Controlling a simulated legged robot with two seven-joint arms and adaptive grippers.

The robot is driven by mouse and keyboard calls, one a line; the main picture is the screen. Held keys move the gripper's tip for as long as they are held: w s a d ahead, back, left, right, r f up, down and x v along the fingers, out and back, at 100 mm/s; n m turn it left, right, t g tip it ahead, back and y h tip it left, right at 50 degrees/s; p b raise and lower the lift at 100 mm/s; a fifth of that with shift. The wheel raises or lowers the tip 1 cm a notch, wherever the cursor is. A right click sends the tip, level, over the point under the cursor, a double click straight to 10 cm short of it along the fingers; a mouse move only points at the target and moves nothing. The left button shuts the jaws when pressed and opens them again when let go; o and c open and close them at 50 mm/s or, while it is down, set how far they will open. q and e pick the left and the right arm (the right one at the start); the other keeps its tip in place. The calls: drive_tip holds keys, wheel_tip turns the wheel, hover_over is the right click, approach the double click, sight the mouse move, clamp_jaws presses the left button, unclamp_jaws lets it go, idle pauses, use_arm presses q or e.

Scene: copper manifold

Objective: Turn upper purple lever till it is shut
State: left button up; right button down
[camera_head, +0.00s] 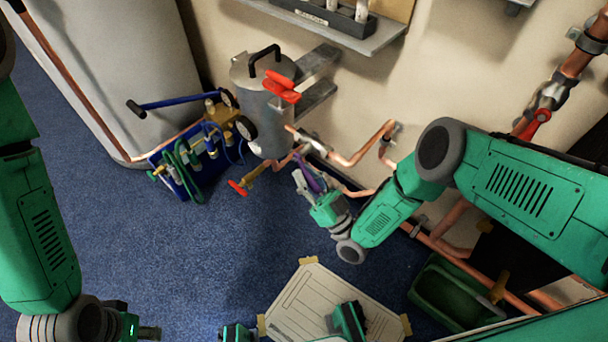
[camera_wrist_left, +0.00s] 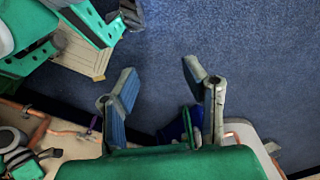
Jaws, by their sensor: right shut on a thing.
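The purple lever (camera_head: 309,180) sits on the copper pipework right of the grey metal tank. My right gripper (camera_head: 307,187) reaches it from the lower right and is shut on it. The fingers partly hide the lever, so its exact angle is hard to read. My left gripper (camera_head: 148,332) is low at the bottom edge of the head view, far from the lever and partly cut off. In the left wrist view its two fingers (camera_wrist_left: 158,68) are spread apart with nothing between them. A small purple part (camera_wrist_left: 93,123) shows there on a pipe.
The grey tank (camera_head: 262,118) carries a red handle (camera_head: 282,86). A red-handled valve (camera_head: 238,187) is low beside it. A blue tool crate (camera_head: 183,184) stands at left. A taped sheet (camera_head: 290,296) and green bin (camera_head: 447,293) lie in front. Blue floor between is clear.

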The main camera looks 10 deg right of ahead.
sight(314, 190)
use_arm(q)
drive_tip(key=shift+c, duration=0.4)
